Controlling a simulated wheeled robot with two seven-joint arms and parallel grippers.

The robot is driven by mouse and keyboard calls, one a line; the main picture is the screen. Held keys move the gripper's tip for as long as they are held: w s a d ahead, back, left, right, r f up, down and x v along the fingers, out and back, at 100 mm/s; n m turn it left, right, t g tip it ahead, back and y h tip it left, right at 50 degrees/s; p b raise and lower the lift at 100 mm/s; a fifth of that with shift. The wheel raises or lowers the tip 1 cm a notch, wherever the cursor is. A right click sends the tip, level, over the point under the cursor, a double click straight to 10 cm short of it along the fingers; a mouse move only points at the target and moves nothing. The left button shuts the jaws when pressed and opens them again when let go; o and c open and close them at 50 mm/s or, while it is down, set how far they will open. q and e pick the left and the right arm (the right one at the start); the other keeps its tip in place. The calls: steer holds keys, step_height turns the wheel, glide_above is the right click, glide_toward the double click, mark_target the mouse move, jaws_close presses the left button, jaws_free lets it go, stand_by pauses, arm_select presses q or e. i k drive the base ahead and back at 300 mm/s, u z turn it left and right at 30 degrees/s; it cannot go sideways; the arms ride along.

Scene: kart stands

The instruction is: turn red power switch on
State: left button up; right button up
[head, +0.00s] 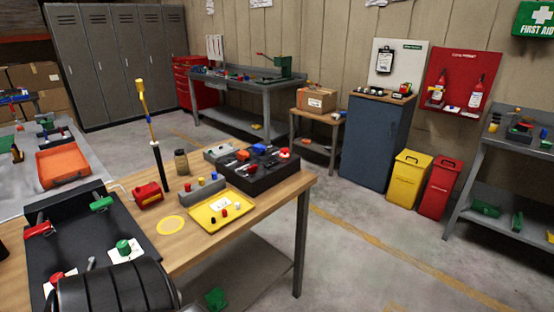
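A dark board (80,235) lies on the near left end of the wooden workbench. A red knob (57,277) sits on a white plate at its near left and looks like the red power switch. Its lower part is close to a dark rounded shape, and its on or off position cannot be told. A green knob (123,246) sits on another white plate to its right. A red handled part (38,230) and a green one (102,203) are at the board's left and right sides. Neither of my grippers shows in the head view.
A dark ribbed rounded shape (118,290) fills the bottom left foreground. The workbench (180,245) also holds a red box (147,194), a yellow tray (219,220) and a black organizer (255,178). Open floor (370,250) lies to the right.

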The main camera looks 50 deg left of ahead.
mark_target(251, 170)
steer(key=u, duration=0.25)
steer(key=i, duration=0.75)
steer(key=u, duration=0.45)
